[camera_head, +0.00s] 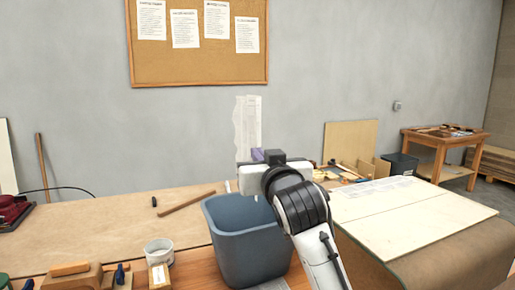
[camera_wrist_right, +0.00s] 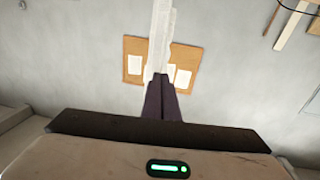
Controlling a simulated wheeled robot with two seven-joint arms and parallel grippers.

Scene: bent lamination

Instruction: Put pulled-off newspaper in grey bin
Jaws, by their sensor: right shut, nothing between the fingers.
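The grey bin (camera_head: 232,250) is a blue-grey open bucket at the front middle of the bench. My right gripper (camera_head: 257,155) is above the bin's back rim, with its dark purple fingers pointing up and away. Its fingers are shut, and they also show in the right wrist view (camera_wrist_right: 162,88). A pale, long strip of newspaper (camera_head: 248,122) stands upright right at the fingertips. The newspaper also extends from the tips in the right wrist view (camera_wrist_right: 160,35). I cannot tell how it is held there. The bin's inside is partly hidden by my right arm. My left gripper is not in view.
A pale board (camera_head: 420,220) over a curved brown form stands at the right. A corkboard (camera_head: 200,65) hangs on the wall. The bench's left middle is mostly clear.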

